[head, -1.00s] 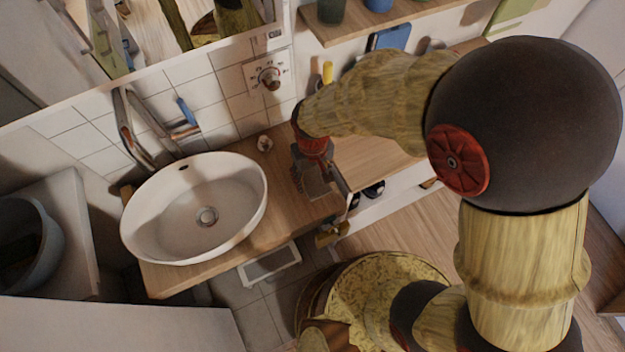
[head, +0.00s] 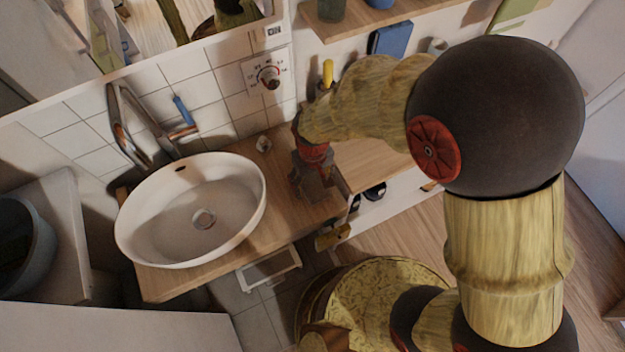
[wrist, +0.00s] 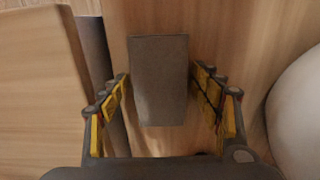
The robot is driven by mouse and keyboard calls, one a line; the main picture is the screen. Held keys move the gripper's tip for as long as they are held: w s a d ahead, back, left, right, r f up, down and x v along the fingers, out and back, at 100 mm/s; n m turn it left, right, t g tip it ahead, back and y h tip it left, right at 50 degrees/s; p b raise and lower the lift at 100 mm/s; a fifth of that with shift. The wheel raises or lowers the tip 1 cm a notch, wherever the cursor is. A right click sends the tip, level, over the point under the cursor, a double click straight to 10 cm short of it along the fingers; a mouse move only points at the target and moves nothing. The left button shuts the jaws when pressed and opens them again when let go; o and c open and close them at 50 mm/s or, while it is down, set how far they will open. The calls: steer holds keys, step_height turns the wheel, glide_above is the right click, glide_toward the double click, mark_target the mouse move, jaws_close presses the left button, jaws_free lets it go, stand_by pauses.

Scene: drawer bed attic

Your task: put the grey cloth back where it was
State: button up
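The grey cloth (wrist: 160,78) shows in the wrist view as a flat dark grey rectangle over the wooden counter. It lies between the two fingers of my gripper (wrist: 160,85), with a narrow gap visible on each side. In the head view my gripper (head: 314,182) points down over the right end of the wooden counter (head: 285,222), right of the sink. The cloth is hard to tell from the gripper there. Whether the cloth rests on the counter or stands a little above it is unclear.
The white oval sink (head: 160,222) is close on the left and also shows in the wrist view (wrist: 298,120). A tap (head: 135,125) stands behind it. A lower wooden shelf (head: 375,165) is to the right. A small pale object (head: 263,144) sits near the tiled wall.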

mark_target(313, 181)
steer(key=shift+o, duration=0.3)
step_height(313, 181, up, 12)
steer(key=p, duration=0.4)
steer(key=shift+r+p, duration=0.2)
steer(key=shift+p, duration=0.15)
steer(key=w+d+r+m+t, duration=0.1)
steer(key=d+r+m+t, duration=0.15)
steer(key=d+r, duration=0.85)
steer(key=s+d+r+m+t, duration=0.3)
steer(key=s+d+r, duration=0.5)
steer(key=d+r, duration=0.3)
steer(key=shift+s+d+r+m, duration=0.3)
steer(key=shift+d+r+m, duration=0.05)
steer(key=shift+m, duration=0.1)
